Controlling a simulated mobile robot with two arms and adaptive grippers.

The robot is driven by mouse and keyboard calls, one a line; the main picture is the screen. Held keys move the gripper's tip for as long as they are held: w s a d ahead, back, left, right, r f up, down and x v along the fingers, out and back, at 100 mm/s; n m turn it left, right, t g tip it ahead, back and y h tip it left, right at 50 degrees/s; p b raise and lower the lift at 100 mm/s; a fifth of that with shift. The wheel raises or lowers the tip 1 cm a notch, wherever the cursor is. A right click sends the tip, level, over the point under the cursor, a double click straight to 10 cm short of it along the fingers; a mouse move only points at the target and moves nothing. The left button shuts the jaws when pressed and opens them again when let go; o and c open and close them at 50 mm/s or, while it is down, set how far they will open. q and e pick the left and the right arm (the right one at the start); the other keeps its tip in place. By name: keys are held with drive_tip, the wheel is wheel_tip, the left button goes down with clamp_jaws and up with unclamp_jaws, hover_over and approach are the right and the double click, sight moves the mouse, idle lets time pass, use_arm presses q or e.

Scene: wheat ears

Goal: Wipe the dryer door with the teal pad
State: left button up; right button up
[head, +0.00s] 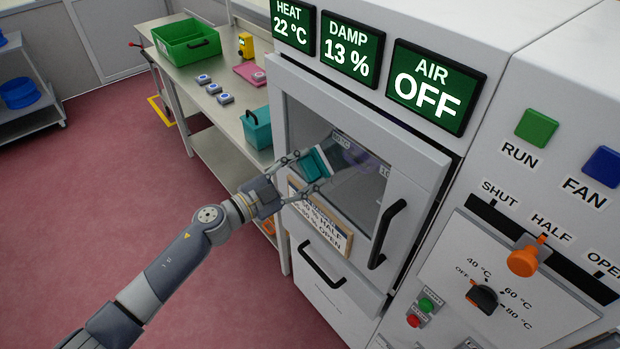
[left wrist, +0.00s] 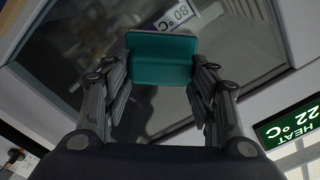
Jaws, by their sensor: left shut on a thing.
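The teal pad (head: 316,162) is between the fingers of my left gripper (head: 308,172), which is shut on it. In the left wrist view the teal pad (left wrist: 161,58) sits between the two fingertips, in front of the dark glass. The dryer door (head: 398,165) has a light grey frame, a dark window and a black vertical handle (head: 388,233). The pad is at the left part of the window in the head view; whether it touches the glass I cannot tell. My right gripper is not in view.
A metal table (head: 228,125) left of the dryer bears a green crate (head: 186,42), a pink item (head: 250,74), a yellow device (head: 246,46) and a teal bin (head: 257,128). A framed sign (head: 320,221) sits below the window. Displays read 22 °C, 13 % and AIR OFF.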

use_arm(q)
drive_tip(key=shift+w+a, duration=0.2)
drive_tip(key=shift+w, duration=0.1)
drive_tip(key=shift+r, duration=0.1)
drive_tip(key=shift+s, duration=0.1)
drive_tip(key=shift+s+a+p, duration=0.4)
drive_tip(key=shift+s+a, duration=0.05)
drive_tip(key=shift+a, duration=0.15)
drive_tip(key=v, duration=0.2)
drive_tip(key=shift+s+a+p, duration=0.2)
drive_tip(key=shift+a+p, duration=0.1)
drive_tip(key=shift+p, duration=0.05)
drive_tip(key=shift+s+a, duration=0.45)
drive_tip(key=shift+a, duration=0.15)
drive_tip(key=v, duration=0.3)
drive_tip(key=shift+p, duration=0.3)
